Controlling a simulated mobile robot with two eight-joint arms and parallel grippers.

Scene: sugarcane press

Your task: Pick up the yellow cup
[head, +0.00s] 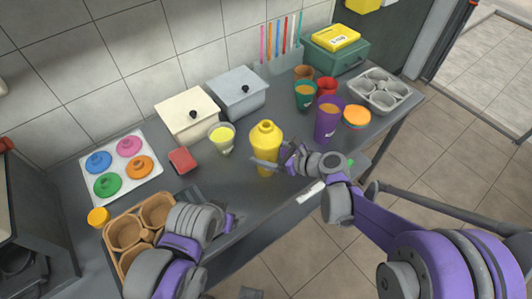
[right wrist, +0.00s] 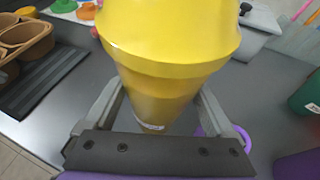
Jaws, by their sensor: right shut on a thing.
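The yellow cup (head: 266,140) is a tall shaker-like vessel with a narrow neck, upright near the middle of the counter in the head view. It fills the top of the right wrist view (right wrist: 170,45). My right gripper (head: 266,163) is shut on its lower body, with one finger on each side (right wrist: 158,115). I cannot tell whether its base touches the counter. My left gripper (head: 229,220) is low over the front of the counter, beside the brown cup carrier; its fingers are too hidden to judge.
A glass of yellow-green liquid (head: 222,138) and a red box (head: 182,160) stand left of the cup. A purple cup (head: 326,122) and a green cup (head: 305,95) stand right. Behind are lidded containers (head: 237,92). The brown carrier (head: 112,219) is front left.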

